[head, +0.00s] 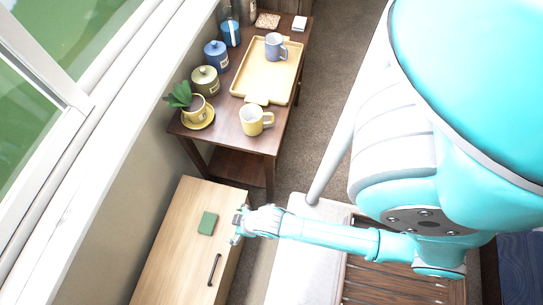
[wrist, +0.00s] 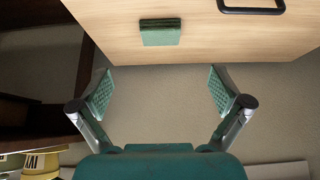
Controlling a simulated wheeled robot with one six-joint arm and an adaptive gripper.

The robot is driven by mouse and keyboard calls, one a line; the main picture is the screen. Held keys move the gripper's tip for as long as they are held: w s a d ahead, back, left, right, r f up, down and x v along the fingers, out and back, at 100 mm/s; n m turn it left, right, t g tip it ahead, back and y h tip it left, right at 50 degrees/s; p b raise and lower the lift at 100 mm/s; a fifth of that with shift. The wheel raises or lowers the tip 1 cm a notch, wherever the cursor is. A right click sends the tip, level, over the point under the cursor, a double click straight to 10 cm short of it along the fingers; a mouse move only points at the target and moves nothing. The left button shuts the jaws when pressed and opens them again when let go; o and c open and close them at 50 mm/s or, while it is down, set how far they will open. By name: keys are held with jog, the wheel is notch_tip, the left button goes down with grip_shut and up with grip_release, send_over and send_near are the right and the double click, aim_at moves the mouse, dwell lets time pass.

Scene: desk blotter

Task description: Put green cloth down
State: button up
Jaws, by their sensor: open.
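The green cloth (head: 207,223) lies folded into a small rectangle on top of the light wooden cabinet (head: 180,250). In the wrist view the cloth (wrist: 160,32) lies flat on the pale wood (wrist: 200,40), near its edge. My gripper (head: 237,238) is beside the cloth on its right, by the cabinet's right edge, apart from it. In the wrist view my gripper (wrist: 160,92) has its two fingers spread wide with nothing between them; the cloth is beyond the fingertips.
The cabinet top around the cloth is clear.

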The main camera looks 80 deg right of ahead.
jog(key=s+r+t, duration=0.2)
jog(key=s+r, duration=0.2)
jog(key=r, duration=0.5)
jog(key=s+r+t, duration=0.3)
jog(key=s+r, duration=0.2)
jog(key=r, duration=0.5)
jog(key=s+r+t, duration=0.3)
jog(key=s+r, duration=0.1)
jog(key=r, duration=0.6)
jog(key=shift+s, duration=0.35)
